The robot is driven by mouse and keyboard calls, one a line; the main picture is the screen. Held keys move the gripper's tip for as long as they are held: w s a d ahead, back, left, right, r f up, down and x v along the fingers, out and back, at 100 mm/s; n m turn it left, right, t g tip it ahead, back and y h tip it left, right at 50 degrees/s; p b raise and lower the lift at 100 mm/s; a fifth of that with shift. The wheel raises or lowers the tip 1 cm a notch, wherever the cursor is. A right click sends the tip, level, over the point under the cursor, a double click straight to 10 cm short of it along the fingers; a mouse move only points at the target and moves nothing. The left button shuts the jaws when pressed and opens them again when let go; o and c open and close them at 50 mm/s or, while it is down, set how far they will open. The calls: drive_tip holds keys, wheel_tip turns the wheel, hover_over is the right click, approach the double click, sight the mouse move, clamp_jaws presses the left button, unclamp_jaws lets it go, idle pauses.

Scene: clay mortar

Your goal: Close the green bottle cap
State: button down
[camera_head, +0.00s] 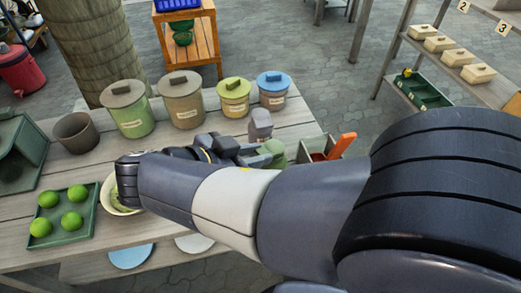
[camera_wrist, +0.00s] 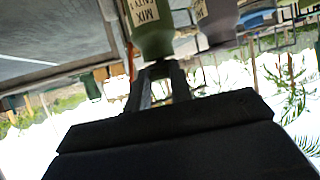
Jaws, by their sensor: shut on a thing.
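The green bottle (camera_head: 274,153) stands on the wooden table near its right end, partly hidden by my arm. In the wrist view the green bottle (camera_wrist: 153,38) appears upside down, with its label showing and its narrow top toward my fingers. My gripper (camera_wrist: 160,80) is shut on the small dark cap (camera_wrist: 159,69) at that top. The cap looks in line with the bottle; how far it is closed cannot be told. In the head view my gripper (camera_head: 250,153) is beside the green bottle's upper part, its fingertips hardly visible.
A grey bottle (camera_head: 260,124) stands close behind the green one. An open box (camera_head: 318,153) with an orange-handled tool is to the right. Lidded jars (camera_head: 181,99) line the back. A bowl (camera_head: 107,199) and a tray of limes (camera_head: 46,238) are at left.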

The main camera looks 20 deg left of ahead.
drive_tip(key=shift+s+a+f+t+h+b, duration=0.1)
drive_tip(key=shift+f+t+h+b, duration=0.25)
drive_tip(key=shift+f+b, duration=0.2)
drive_tip(key=shift+r, duration=0.1)
drive_tip(key=c, duration=1.2)
unclamp_jaws()
drive_tip(key=shift+c, duration=0.2)
drive_tip(key=shift+r, duration=0.15)
drive_tip(key=v, duration=1)
drive_tip(key=shift+s+a, duration=0.2)
drive_tip(key=shift+s, duration=0.15)
